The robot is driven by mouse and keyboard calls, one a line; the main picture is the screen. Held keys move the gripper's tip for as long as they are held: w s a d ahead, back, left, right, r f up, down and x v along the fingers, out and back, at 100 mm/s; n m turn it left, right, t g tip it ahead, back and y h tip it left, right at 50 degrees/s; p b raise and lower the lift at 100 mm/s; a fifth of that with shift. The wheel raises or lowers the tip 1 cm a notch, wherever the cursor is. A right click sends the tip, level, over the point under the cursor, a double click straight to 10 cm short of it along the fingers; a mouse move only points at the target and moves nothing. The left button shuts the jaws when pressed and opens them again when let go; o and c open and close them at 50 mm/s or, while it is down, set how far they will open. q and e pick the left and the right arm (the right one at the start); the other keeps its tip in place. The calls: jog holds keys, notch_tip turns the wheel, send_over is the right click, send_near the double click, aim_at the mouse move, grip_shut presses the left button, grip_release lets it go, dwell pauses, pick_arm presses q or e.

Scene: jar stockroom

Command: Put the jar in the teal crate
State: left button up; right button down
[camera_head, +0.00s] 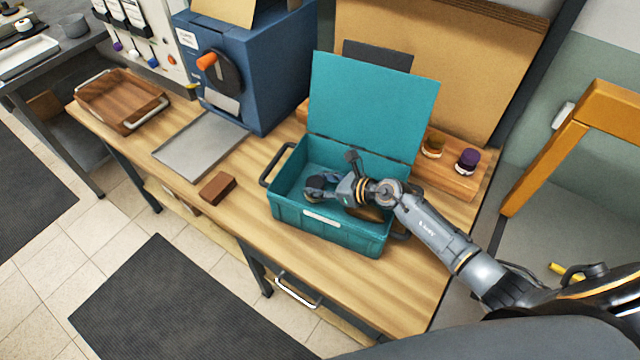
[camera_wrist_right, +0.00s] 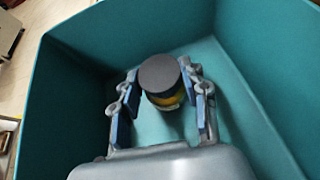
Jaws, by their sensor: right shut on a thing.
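The teal crate (camera_head: 330,232) stands on the wooden table with its lid (camera_head: 372,105) raised at the back. My right gripper (camera_head: 316,186) reaches down inside the crate. In the right wrist view the jar (camera_wrist_right: 160,76), with a dark grey lid and a yellowish body, is between the fingers of the right gripper (camera_wrist_right: 161,103). The fingers are shut on it, inside the teal walls. Whether the jar touches the crate floor I cannot tell. In the head view the gripper hides most of the jar. My left gripper is not in view.
A brown block (camera_head: 216,188), grey tray (camera_head: 202,146), wooden tray (camera_head: 121,101) and blue machine (camera_head: 240,75) are to the left. The front table strip is clear.

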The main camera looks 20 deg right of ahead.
jog(key=shift+f, duration=0.2)
jog(key=c, duration=0.7)
grip_release()
jog(key=shift+r, duration=0.1)
jog(key=shift+r, duration=0.2)
jog(key=v, duration=0.5)
jog(key=b+v, duration=0.1)
jog(key=v, duration=0.5)
jog(key=shift+s+d+f, duration=0.1)
jog(key=shift+s+f, duration=0.1)
jog(key=shift+s+d+r, duration=0.2)
jog(key=shift+s+r, duration=0.05)
jog(key=shift+r, duration=0.05)
